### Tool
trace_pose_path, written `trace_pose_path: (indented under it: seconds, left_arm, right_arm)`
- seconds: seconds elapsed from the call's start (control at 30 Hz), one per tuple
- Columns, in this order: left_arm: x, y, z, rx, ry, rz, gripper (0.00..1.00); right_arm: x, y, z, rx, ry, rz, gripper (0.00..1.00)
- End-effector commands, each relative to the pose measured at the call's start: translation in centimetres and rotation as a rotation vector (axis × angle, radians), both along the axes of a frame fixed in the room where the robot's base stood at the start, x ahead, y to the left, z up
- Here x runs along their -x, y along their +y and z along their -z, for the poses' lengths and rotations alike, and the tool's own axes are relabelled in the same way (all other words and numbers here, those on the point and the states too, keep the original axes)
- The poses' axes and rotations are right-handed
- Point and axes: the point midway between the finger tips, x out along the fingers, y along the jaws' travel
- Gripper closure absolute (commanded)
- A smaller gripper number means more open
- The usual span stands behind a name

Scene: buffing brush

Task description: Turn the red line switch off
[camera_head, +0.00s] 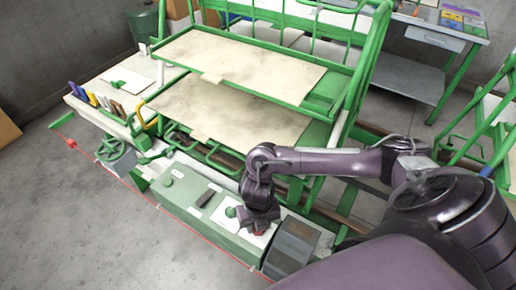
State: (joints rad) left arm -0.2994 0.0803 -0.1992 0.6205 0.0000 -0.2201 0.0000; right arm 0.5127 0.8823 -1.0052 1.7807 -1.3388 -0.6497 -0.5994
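My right arm reaches in from the right, and its gripper (260,222) points down over the front of a green control box (185,196). A small patch of red (258,232) shows right at the fingertips. It may be part of the red switch, but most of it is hidden by the gripper. I cannot tell whether the fingers touch it or whether they are open or shut. A thin red line (215,243) runs along the floor-side edge of the box. My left gripper is not in view.
A dark box (291,245) stands just right of the gripper. A green rack with pale boards (240,66) rises behind the control box. A green handwheel (112,150) is at the left, near a bench with brushes (90,98). The grey floor (90,230) at front left is clear.

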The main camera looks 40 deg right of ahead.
Motion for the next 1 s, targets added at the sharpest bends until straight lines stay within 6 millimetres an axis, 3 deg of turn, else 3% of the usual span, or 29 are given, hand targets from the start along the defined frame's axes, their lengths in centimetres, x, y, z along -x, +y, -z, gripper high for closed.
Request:
trace_pose_path:
  seconds: [0.4,0.93,0.97,1.0]
  left_arm:
    - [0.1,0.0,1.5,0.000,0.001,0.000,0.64]
    - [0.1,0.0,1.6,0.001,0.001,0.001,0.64]
    - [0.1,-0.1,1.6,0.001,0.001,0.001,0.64]
    - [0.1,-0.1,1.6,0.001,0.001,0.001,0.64]
  right_arm:
    - [-0.1,0.0,0.0,0.000,-0.002,-0.171,0.86]
    - [0.0,0.0,-0.1,0.000,-0.001,-0.192,0.86]
    - [0.0,0.0,-0.1,0.000,-0.001,-0.192,0.59]
    - [0.0,0.0,-0.1,0.000,-0.001,-0.191,0.54]
